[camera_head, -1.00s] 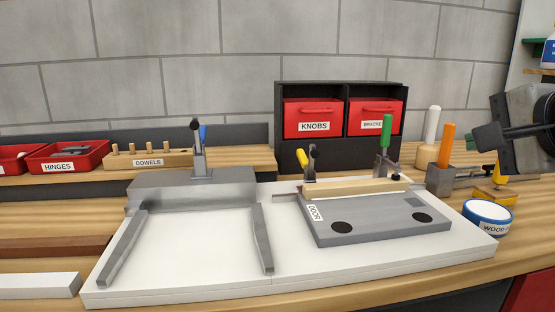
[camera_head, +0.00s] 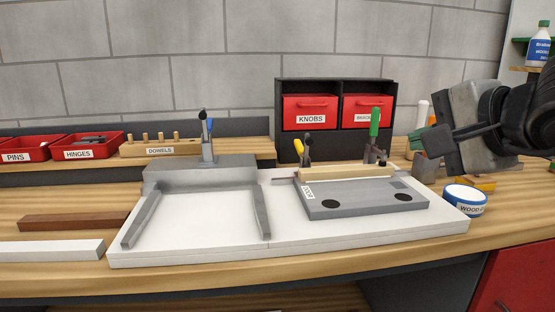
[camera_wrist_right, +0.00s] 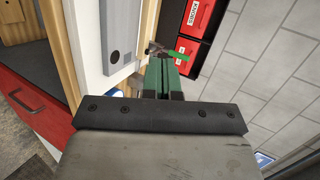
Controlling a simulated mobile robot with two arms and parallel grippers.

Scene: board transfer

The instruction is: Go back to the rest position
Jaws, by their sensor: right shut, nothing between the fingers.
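My right gripper (camera_head: 416,140) is at the right of the head view, raised over the back right of the bench. Its green fingers are together and empty in the right wrist view (camera_wrist_right: 163,76). A grey board (camera_head: 365,210) labelled DOOR, with two dark round spots, lies on the right half of the white base (camera_head: 190,222), apart from the gripper. A pale wood strip (camera_head: 345,173) lies along its back edge, by a yellow-handled clamp (camera_head: 299,147) and a green-handled clamp (camera_head: 375,122). My left gripper is not in view.
The left bay between metal rails is empty. A wood-labelled tub (camera_head: 464,200) stands right of the base, below my right arm. Behind are the red knobs drawer (camera_head: 311,105) and dowels rack (camera_head: 165,148). A brown bar (camera_head: 75,221) and white bar (camera_head: 50,250) lie at left.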

